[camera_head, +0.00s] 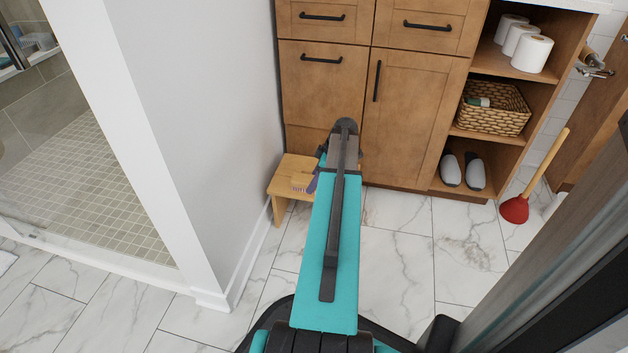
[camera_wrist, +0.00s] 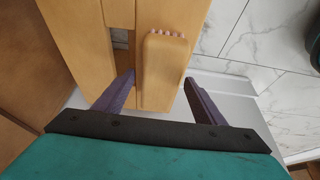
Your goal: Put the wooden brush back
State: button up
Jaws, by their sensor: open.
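The wooden brush (camera_wrist: 164,72) lies on a small wooden stool (camera_wrist: 82,30) in the wrist view, with a row of pale bristle tufts at its far edge. In the head view the brush (camera_head: 300,184) shows at the left part of the stool (camera_head: 292,165), partly behind my arm. My gripper (camera_wrist: 158,84) is open, with one purple finger on each side of the brush. The left finger is close to the brush and the right finger is farther off. I cannot tell whether either touches it. In the head view my arm hides most of the gripper.
A wooden cabinet (camera_head: 415,115) stands behind the stool. Its open shelves hold toilet rolls (camera_head: 532,53), a wicker basket (camera_head: 490,107) and slippers (camera_head: 474,171). A red plunger (camera_head: 515,209) stands at right. A white wall (camera_head: 205,110) borders the stool at left.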

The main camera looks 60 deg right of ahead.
jog(key=p+v, duration=0.5)
jog(key=v, duration=0.6)
jog(key=shift+s, duration=0.1)
dwell(0.6)
